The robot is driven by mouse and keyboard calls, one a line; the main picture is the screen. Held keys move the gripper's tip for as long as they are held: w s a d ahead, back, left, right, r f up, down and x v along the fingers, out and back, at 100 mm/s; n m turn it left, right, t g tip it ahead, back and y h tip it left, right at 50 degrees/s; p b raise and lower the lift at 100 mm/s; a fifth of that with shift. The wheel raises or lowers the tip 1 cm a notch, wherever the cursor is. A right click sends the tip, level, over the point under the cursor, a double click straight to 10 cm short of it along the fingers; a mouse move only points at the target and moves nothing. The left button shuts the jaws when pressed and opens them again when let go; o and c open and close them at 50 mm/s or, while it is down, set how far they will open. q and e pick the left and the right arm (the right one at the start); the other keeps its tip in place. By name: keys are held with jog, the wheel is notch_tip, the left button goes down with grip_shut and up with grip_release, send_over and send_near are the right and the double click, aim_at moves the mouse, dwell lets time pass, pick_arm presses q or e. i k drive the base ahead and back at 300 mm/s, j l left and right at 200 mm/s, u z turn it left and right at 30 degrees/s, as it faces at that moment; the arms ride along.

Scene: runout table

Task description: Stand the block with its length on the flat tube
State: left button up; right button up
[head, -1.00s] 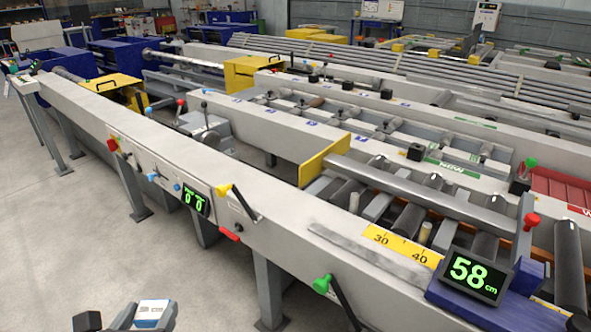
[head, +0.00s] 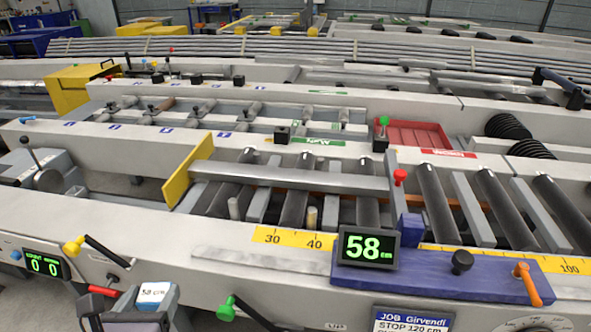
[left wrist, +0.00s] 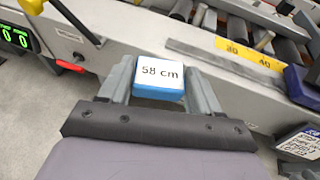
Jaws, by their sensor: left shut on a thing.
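The block (head: 155,293) is white on top with blue sides and reads "58 cm". My left gripper (head: 150,300) is shut on it at the bottom left of the head view, in front of the machine's front beam. In the left wrist view the block (left wrist: 158,77) sits between the two grey fingers, its label facing the camera. The flat tube (head: 290,178) is a long grey bar lying across the rollers, between a yellow plate and the blue stop. The block is apart from it. My right gripper is not in view.
A display (head: 368,248) reading 58 cm stands on a blue carriage (head: 440,268). A yellow scale (head: 293,239) and a flat grey strip (head: 260,262) lie along the front beam. Yellow (head: 75,246) and green (head: 228,308) lever knobs stick out near my gripper.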

aim_at(296, 175)
jog(key=i+j+z, duration=0.15)
jog(key=z, duration=0.3)
jog(key=i+j+z, duration=0.15)
jog(key=z, duration=0.25)
jog(key=i+j+z, duration=0.2)
jog(key=z, duration=0.15)
jog(key=i+j+z, duration=0.1)
jog(key=j+z, duration=0.2)
jog(key=j, duration=0.1)
